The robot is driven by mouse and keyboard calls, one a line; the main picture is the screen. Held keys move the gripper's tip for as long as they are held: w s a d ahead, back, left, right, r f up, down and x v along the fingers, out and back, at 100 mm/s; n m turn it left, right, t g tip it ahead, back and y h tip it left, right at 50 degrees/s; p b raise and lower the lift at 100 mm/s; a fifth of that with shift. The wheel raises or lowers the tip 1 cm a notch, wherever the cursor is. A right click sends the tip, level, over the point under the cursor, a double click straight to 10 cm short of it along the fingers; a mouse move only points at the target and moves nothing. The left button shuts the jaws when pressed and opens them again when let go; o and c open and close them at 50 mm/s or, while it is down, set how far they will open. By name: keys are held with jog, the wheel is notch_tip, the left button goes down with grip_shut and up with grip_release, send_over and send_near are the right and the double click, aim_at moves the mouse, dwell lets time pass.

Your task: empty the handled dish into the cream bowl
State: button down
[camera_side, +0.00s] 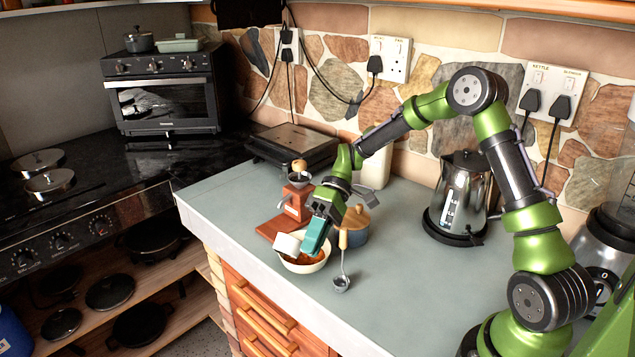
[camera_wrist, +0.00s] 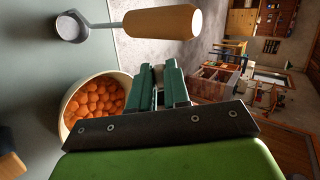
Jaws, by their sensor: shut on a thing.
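The handled dish (camera_side: 287,245) is small and white. In the side view it is held tipped over the left part of the cream bowl (camera_side: 312,268). Its handle is hidden by the fingers, and I cannot see whether anything is left inside. The cream bowl stands on the counter with orange pieces in it; in the wrist view the bowl (camera_wrist: 66,100) shows many round orange pieces. My gripper (camera_side: 314,240) has teal fingers shut on the dish, just above the bowl. The fingers also show in the wrist view (camera_wrist: 161,88), where the dish is not visible.
A ladle (camera_side: 342,282) with a wooden handle is close right of the bowl. A blue pot (camera_side: 355,238) with a wooden lid stands behind it. A wooden grinder (camera_side: 297,203) is behind the bowl. A kettle (camera_side: 462,195) stands farther right. The front counter is clear.

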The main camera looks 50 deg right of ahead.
jog(key=shift+d+y, duration=0.3)
jog(key=shift+y, duration=0.5)
